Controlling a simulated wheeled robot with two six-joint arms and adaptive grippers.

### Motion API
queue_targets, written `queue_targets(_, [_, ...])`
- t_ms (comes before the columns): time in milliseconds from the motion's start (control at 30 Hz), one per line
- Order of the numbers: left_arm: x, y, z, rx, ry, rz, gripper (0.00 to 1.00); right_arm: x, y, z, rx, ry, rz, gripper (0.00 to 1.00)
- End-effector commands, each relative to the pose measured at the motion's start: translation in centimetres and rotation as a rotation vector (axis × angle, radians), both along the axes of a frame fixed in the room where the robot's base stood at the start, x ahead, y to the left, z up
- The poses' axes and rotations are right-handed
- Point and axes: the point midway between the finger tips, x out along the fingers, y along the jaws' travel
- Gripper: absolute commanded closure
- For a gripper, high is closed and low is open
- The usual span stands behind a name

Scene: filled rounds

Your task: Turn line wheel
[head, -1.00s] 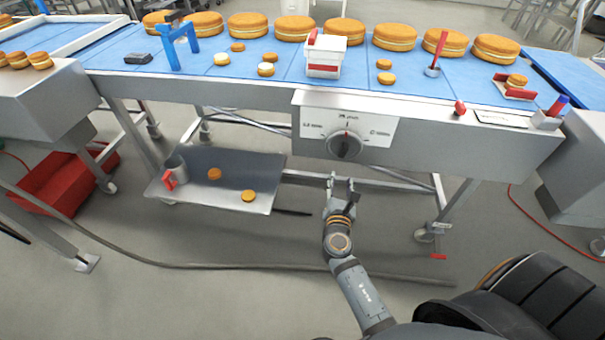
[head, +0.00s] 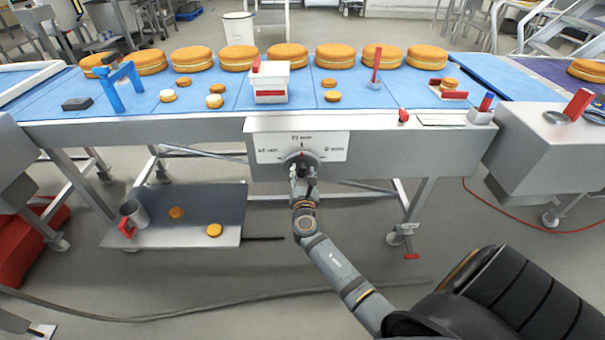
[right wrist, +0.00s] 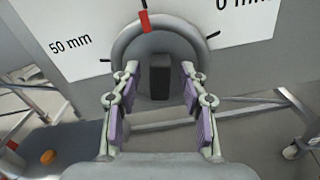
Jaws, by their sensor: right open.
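The line wheel is a round grey dial (head: 302,158) on a white scale plate (head: 270,149) on the conveyor's front. In the right wrist view the dial (right wrist: 183,38) has a dark bar grip (right wrist: 160,78) and a red pointer (right wrist: 144,20) up near the top, between the "50 mm" mark at left and the "0 mm" mark at right. My right gripper (head: 304,178) is open just below and in front of the dial. In the wrist view its fingers (right wrist: 158,88) stand either side of the dark grip, with gaps showing. My left gripper is not in view.
The blue conveyor (head: 215,98) above carries several filled rounds and a white and red box (head: 270,84). A grey shelf (head: 205,200) with a metal mug (head: 134,214) and two rounds hangs low at left. A grey cabinet (head: 535,150) stands at right.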

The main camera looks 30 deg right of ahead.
Motion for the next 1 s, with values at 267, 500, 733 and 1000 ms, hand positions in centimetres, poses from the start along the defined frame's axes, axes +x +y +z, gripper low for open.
queue_targets(267, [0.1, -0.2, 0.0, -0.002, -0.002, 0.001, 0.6, 0.0, 0.0, 0.0, 0.0, 0.0, 0.0, 0.69])
queue_targets(500, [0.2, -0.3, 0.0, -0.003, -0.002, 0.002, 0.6, 0.0, 0.0, 0.0, 0.001, -0.001, 0.0, 1.0])
queue_targets(733, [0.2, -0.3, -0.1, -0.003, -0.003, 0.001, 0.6, 0.0, 0.0, -0.1, 0.006, -0.004, 0.0, 1.0])
queue_targets(1000, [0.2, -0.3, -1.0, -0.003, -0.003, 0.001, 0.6, -0.1, 0.0, -0.3, 0.089, -0.055, 0.001, 1.0])
